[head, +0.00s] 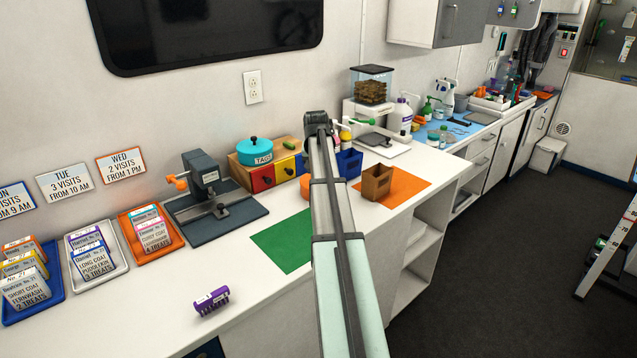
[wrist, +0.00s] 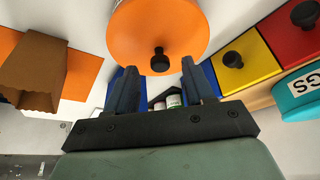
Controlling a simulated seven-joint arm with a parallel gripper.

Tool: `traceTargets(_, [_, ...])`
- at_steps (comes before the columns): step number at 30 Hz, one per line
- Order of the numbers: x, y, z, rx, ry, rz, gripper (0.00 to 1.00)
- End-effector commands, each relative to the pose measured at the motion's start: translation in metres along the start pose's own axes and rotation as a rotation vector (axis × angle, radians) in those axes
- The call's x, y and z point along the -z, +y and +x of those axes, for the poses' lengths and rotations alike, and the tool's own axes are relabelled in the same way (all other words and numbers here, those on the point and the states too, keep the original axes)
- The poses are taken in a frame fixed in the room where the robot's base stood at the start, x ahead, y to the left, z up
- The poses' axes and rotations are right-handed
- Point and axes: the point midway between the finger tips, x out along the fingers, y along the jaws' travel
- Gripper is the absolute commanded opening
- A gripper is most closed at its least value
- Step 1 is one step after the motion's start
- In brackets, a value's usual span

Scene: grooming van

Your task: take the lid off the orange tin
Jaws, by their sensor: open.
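The orange tin (head: 305,188) stands on the white counter in the head view, mostly hidden behind my arm. In the wrist view its round orange lid (wrist: 150,25) fills the top middle, with a black knob (wrist: 160,60) near the lid's lower edge. My gripper (wrist: 158,68) is open and empty. Its two dark fingers stand left and right of the knob in the picture, with a gap on each side. I cannot tell how far the fingertips are from the knob in depth. In the head view the fingers are hidden by my arm.
A teal tin (head: 256,151) sits on a drawer box with red (head: 262,178) and yellow (head: 285,169) drawers, close by. Blue bins (head: 349,162) stand behind my arm. A brown box (head: 377,182) is on an orange mat (head: 410,183). A green mat (head: 284,240) lies bare in front.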

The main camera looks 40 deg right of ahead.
Motion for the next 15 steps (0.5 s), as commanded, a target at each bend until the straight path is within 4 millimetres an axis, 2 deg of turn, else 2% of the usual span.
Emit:
traceTargets(4, [0.000, -0.001, 0.016, 0.000, 0.000, 0.000, 0.53])
traceTargets(11, [0.000, 0.000, 0.018, 0.000, 0.001, 0.000, 0.53])
traceTargets(15, [0.000, 0.000, 0.018, 0.000, 0.001, 0.000, 0.41])
